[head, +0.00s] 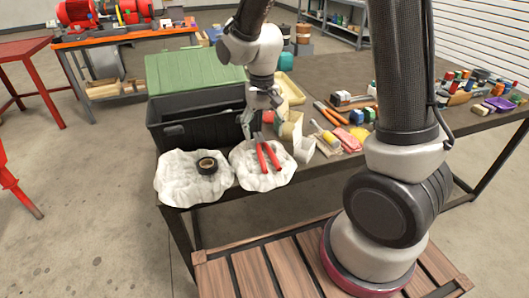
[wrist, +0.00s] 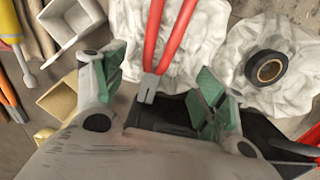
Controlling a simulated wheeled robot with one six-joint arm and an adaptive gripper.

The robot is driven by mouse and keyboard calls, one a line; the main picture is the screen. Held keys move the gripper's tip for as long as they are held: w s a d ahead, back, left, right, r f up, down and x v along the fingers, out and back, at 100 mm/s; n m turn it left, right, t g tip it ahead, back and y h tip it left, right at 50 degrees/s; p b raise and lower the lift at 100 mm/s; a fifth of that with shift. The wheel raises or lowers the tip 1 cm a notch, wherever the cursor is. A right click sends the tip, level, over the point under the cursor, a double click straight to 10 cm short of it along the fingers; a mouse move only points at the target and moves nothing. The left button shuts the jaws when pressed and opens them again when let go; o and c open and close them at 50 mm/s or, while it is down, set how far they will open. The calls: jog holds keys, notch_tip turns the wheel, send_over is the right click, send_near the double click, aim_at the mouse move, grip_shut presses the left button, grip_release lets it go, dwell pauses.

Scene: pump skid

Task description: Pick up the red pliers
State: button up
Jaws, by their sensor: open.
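The red pliers (head: 265,155) lie on a crumpled white cloth (head: 250,180) at the front edge of the table, handles towards the front. In the wrist view the pliers (wrist: 151,55) have their grey jaws pointing in between my gripper's green-padded fingers. My gripper (head: 262,122) is open above the jaw end of the pliers, and it also shows in the wrist view (wrist: 160,92). The fingers stand apart on either side, and I see no contact with the pliers. In the head view the gripper partly hides the pliers' head.
A black roll of tape (head: 207,165) sits on a second white cloth (head: 175,188) to the left. A black bin (head: 185,130) with a green lid (head: 195,75) stands close behind. Small open boxes (head: 303,150), a screwdriver (wrist: 18,40) and orange-handled pliers (head: 330,112) lie to the right.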

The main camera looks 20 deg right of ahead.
aim_at(264, 145)
jog(key=f, duration=0.6)
jog(key=shift+s+d+f, duration=0.1)
jog(key=shift+s+d, duration=0.05)
jog(key=shift+s, duration=0.1)
jog(key=c, duration=1)
